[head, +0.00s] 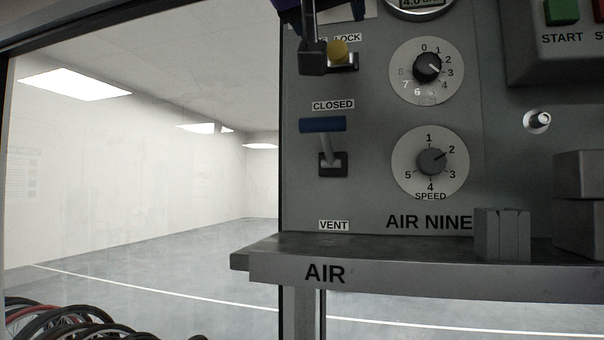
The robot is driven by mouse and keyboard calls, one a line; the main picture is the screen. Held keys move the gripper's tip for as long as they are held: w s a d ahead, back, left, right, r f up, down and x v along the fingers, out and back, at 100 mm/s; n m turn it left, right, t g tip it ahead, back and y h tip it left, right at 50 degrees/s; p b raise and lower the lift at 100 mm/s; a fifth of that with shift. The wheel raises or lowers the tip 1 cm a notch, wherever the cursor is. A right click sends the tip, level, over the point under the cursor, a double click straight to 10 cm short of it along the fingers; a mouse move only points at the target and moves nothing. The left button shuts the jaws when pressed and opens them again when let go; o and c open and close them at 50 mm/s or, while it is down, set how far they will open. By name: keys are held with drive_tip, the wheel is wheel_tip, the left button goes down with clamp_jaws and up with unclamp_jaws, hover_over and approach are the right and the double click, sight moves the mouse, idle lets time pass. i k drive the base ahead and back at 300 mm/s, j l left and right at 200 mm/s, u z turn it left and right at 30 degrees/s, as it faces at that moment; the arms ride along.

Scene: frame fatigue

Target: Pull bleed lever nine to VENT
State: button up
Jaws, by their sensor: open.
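The bleed lever (322,125) has a blue crosswise handle on a grey stem rising from a dark slot plate. The handle is up, just under the CLOSED label (333,105). The VENT label (334,226) is lower down, below the slot plate. The panel reads AIR NINE to the right of it. My gripper (314,56) reaches in from the top edge, above the lever and apart from it. One dark finger shows beside a yellow knob (339,50) at the LOCK label; whether they touch is unclear. The gripper is open, and most of it is cut off by the frame.
Two round dials, an upper one (427,68) and a SPEED dial (431,162), sit right of the lever. A shelf marked AIR (400,270) juts out below, with grey blocks (502,234) on it. Coiled hoses (70,322) lie at lower left, before a window.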

sight(327, 143)
drive_tip(key=k+l, duration=0.25)
drive_tip(key=k, duration=0.15)
drive_tip(key=k+l, duration=0.3)
drive_tip(key=k, duration=0.05)
